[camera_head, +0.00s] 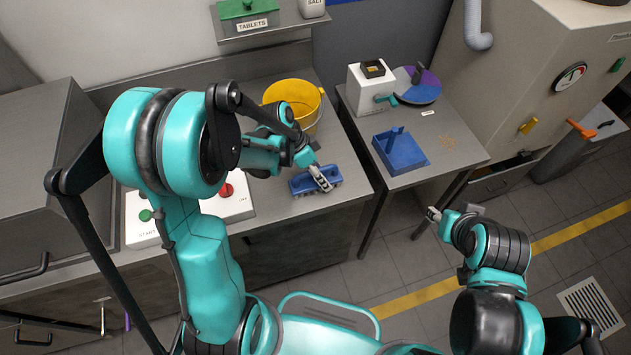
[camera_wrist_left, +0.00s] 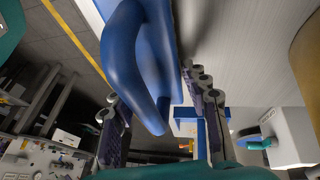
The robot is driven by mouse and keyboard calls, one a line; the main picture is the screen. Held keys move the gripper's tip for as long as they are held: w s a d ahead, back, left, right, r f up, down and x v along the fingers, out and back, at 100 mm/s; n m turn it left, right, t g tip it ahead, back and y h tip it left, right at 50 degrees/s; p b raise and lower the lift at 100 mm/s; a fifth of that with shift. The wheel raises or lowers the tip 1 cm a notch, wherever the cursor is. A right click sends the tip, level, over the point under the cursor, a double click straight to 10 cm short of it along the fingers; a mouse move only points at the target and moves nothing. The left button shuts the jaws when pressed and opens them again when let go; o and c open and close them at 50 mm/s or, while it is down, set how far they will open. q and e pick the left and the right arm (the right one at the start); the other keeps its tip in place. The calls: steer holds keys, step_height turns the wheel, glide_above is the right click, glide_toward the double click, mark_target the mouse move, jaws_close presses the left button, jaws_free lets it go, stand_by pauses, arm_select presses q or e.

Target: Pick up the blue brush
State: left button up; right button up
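The blue brush (camera_head: 301,184) lies on the grey counter near its right front corner, bristle side down. My left gripper (camera_head: 322,178) is over the brush and hides part of it. In the left wrist view the brush's blue handle (camera_wrist_left: 130,55) reaches down between the two fingers of my left gripper (camera_wrist_left: 160,115). The fingers stand apart on either side of the handle, and a gap shows beside it, so they look open. My right gripper (camera_head: 432,213) hangs over the floor, away from the brush; its fingers are too small to judge.
A yellow bucket (camera_head: 308,112) stands just behind the brush. A white control box (camera_head: 236,208) sits to its left. Across a gap, the right table holds a blue tray (camera_head: 412,163), a white dispenser (camera_head: 366,97) and a coloured disc (camera_head: 425,91). The tray also shows in the left wrist view (camera_wrist_left: 186,113).

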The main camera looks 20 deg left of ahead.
mark_target(323, 171)
arm_select(q)
steer(key=c, duration=0.4)
steer(key=shift+c, duration=0.2)
steer(key=shift+r, duration=0.5)
jaws_close()
steer(key=r, duration=0.1)
steer(key=r+p, duration=0.2)
steer(key=r, duration=0.1)
steer(key=shift+s+d, duration=0.35)
steer(key=shift+s, duration=0.05)
steer(key=s+d+r+p, duration=0.2)
steer(key=s+d+r, duration=0.4)
steer(key=s, duration=0.2)
steer(key=shift+s+d+p, duration=0.15)
steer(key=shift+d+p, duration=0.15)
